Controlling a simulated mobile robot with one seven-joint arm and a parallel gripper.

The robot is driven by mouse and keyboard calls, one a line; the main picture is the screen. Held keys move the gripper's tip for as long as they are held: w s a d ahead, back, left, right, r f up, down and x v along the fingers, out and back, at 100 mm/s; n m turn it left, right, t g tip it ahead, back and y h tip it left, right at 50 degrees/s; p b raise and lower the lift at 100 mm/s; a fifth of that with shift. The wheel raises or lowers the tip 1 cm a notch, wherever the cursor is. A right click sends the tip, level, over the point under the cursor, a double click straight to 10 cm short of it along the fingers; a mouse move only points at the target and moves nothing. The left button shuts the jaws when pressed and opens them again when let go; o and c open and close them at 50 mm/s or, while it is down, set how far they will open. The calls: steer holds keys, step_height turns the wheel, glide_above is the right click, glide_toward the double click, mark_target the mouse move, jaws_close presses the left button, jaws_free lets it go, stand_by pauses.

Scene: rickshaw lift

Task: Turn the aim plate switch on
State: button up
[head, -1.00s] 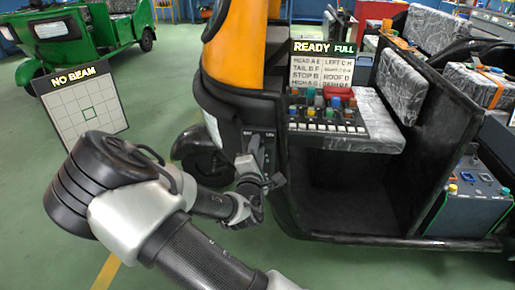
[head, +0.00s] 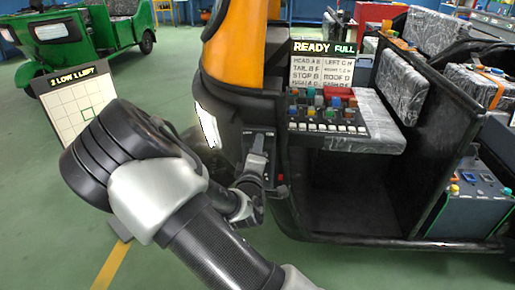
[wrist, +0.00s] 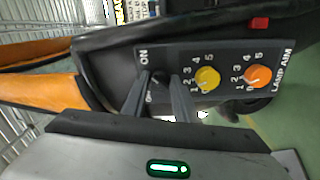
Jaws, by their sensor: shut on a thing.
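The lamp aim panel (wrist: 215,80) has a toggle switch (wrist: 160,80) marked ON and OFF, a yellow knob (wrist: 207,78) and an orange knob (wrist: 257,76). My gripper (wrist: 162,88) is shut on the switch, with one finger on each side; the lever is mostly hidden between them. In the head view my gripper (head: 258,158) is at the panel on the front of the rickshaw (head: 235,90). The headlamp (head: 207,125) glows white.
A grey box (head: 470,195) stands at the right. A green vehicle (head: 75,40) is at the back left. The green floor on the left is open.

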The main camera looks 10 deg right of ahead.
stand_by(0.3)
steer(key=o, duration=1.1)
steer(key=shift+c, duration=0.2)
steer(key=shift+s, duration=0.15)
steer(key=p+v, duration=0.6)
steer(key=v, duration=1.1)
